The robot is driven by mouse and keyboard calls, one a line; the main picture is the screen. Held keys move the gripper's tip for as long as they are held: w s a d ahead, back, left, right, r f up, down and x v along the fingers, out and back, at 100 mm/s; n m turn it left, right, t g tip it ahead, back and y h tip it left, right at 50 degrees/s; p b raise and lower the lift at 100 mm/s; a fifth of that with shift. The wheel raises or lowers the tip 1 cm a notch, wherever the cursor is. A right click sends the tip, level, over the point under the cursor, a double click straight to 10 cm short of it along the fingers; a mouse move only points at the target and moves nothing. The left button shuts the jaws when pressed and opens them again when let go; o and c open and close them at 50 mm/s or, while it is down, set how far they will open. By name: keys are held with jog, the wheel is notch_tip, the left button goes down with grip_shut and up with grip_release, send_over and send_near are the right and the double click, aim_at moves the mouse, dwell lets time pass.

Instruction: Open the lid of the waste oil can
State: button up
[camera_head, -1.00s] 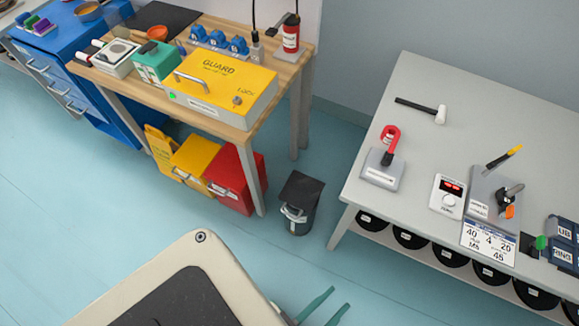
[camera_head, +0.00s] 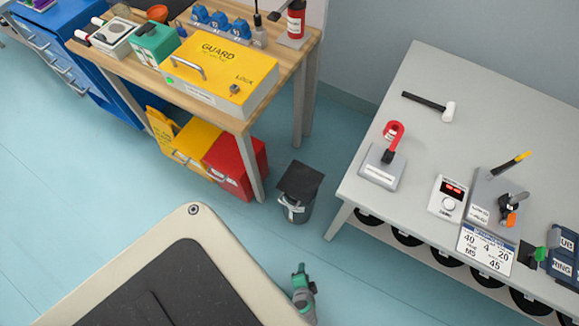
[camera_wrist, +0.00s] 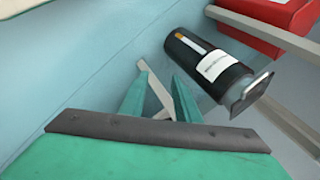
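The waste oil can is most likely the dark grey cylinder (camera_head: 294,211) on the floor at the wooden bench's right front leg. Its flat black lid (camera_head: 300,181) lies over the top and looks closed. The can (camera_wrist: 205,70) lies sideways across the upper right of the wrist view, with a white label too blurred to read and the lid (camera_wrist: 250,97) at its lower right end. My gripper (camera_wrist: 160,78) has two green fingers apart with nothing held between them. In the head view my gripper (camera_head: 301,272) is below the can, apart from it.
A red bin (camera_head: 236,168) and yellow bin (camera_head: 190,145) stand under the wooden bench (camera_head: 243,122), left of the can. A grey table (camera_head: 415,135) with a hammer and devices stands to the right. Blue floor (camera_head: 250,222) is clear around the can's front.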

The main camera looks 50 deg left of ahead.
jog(key=w+a+f+m+g+y, duration=0.1)
jog(key=w+a+f+g+y, duration=0.1)
jog(key=w+a+f, duration=0.15)
jog(key=g+y, duration=0.2)
jog(key=y, duration=0.7)
send_near(287, 205)
jog(key=shift+m+g, duration=0.4)
jog(key=x, duration=1)
jog(key=shift+w+a+f, duration=0.15)
jog(key=shift+w+f, duration=0.1)
jog(key=shift+f, duration=0.1)
jog(key=shift+c, duration=0.5)
jog(key=shift+w, duration=0.1)
grip_shut()
